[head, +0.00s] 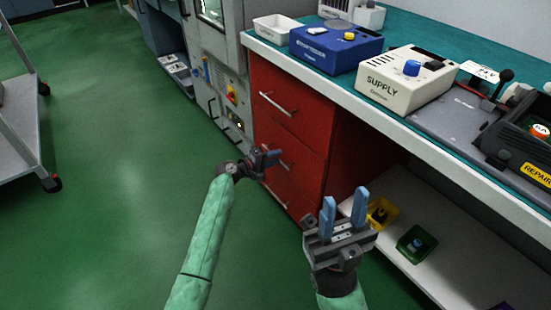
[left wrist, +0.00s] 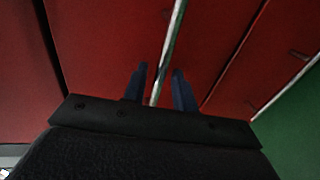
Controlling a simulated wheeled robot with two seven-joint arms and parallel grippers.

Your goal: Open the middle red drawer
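The red drawer cabinet stands under the bench, with the middle red drawer (head: 302,146) between an upper and a lower one. Its front looks flush with the others. My left gripper (head: 270,157) is at the middle drawer's handle (head: 284,166), partly hiding it. In the left wrist view the silver handle (left wrist: 170,50) runs between the two blue fingers of the left gripper (left wrist: 161,84), with a gap showing on both sides. The left gripper is open around the handle. My right gripper (head: 345,210) is open and empty, in front of the lower shelf.
The upper drawer handle (head: 278,105) and lower drawer handle (head: 279,199) are nearby. A grey machine (head: 222,70) stands left of the cabinet. The green floor before the drawers is clear.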

